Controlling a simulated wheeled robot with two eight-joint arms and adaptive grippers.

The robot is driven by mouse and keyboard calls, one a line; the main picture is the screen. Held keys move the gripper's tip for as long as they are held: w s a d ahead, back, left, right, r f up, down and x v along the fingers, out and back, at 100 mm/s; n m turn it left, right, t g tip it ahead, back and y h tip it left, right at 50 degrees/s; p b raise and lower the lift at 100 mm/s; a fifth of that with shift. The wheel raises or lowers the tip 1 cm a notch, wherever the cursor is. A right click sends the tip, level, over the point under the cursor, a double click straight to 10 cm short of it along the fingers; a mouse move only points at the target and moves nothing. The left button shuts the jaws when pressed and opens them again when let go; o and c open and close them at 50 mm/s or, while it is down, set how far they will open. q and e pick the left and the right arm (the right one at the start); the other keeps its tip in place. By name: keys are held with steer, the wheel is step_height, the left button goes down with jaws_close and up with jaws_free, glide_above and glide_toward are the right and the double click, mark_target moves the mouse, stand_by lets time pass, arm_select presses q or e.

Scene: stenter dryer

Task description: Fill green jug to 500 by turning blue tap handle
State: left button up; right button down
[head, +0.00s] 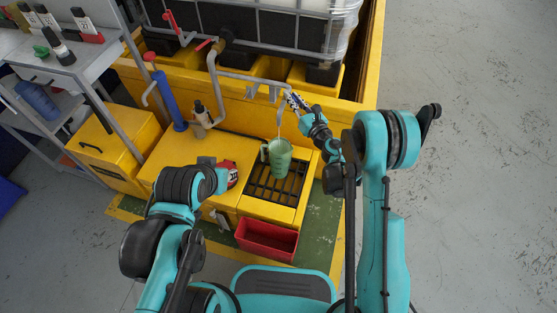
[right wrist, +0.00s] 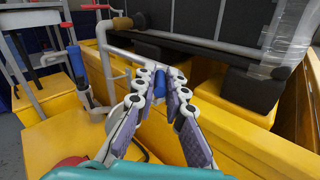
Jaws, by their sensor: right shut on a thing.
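The green jug (head: 279,158) stands upright on the black grate (head: 262,188) of the yellow stand, under the end of the grey pipe. A thin pale vertical line shows between pipe and jug, perhaps liquid. The level and marks are too small to read. My right gripper (head: 293,101) is at the tap on the pipe end. In the right wrist view its fingers are shut on the blue tap handle (right wrist: 159,84), which is partly hidden between them. My left arm is bent at the left of the stand; its gripper is mostly hidden, and its fingers are unclear.
A red bin (head: 267,238) sits low in front of the grate. A red object (head: 232,173) lies beside my left wrist. A brown bottle (head: 199,115) and a blue cylinder (head: 167,99) stand left of the pipe. The large caged tank (head: 285,30) stands behind. Floor at right is clear.

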steer(key=m+h, duration=0.1)
steer(key=a+m+t+h, duration=0.1)
steer(key=h, duration=0.1)
steer(key=m+t+h, duration=0.1)
steer(key=h, duration=0.1)
steer(key=shift+s+a, duration=0.35)
stand_by(7.2)
